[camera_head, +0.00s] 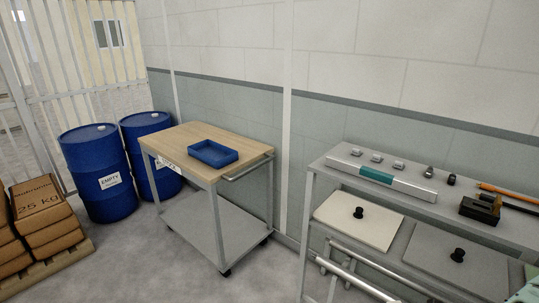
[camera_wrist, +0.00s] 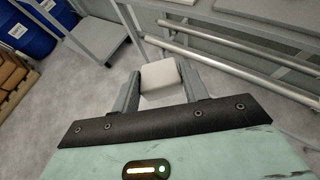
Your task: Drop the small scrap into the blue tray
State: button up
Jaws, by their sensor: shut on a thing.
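The blue tray (camera_head: 213,146) lies on the wooden top of the trolley, left of centre in the head view, and looks empty. My gripper (camera_wrist: 161,80) is shut on a pale, off-white block (camera_wrist: 160,74) in the wrist view. The block sits between both fingers, clear of the floor, and appears to be the small scrap. The gripper's fingers and the block do not show in the head view; only a pale green part of my arm shows at its bottom right corner. The tray is not in the wrist view.
The trolley (camera_head: 175,134) stands against the wall beside blue drums (camera_head: 97,180). At right, a grey bench (camera_head: 340,158) carries a long bar, small grey pieces and tools, with flat panels (camera_head: 360,219) below. Metal rails (camera_wrist: 230,62) run near the gripper. Sacks (camera_head: 42,205) lie at left.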

aim_at(222, 157)
jog(key=i+j+u, duration=0.5)
jog(key=i+j, duration=0.85)
jog(key=i, duration=0.1)
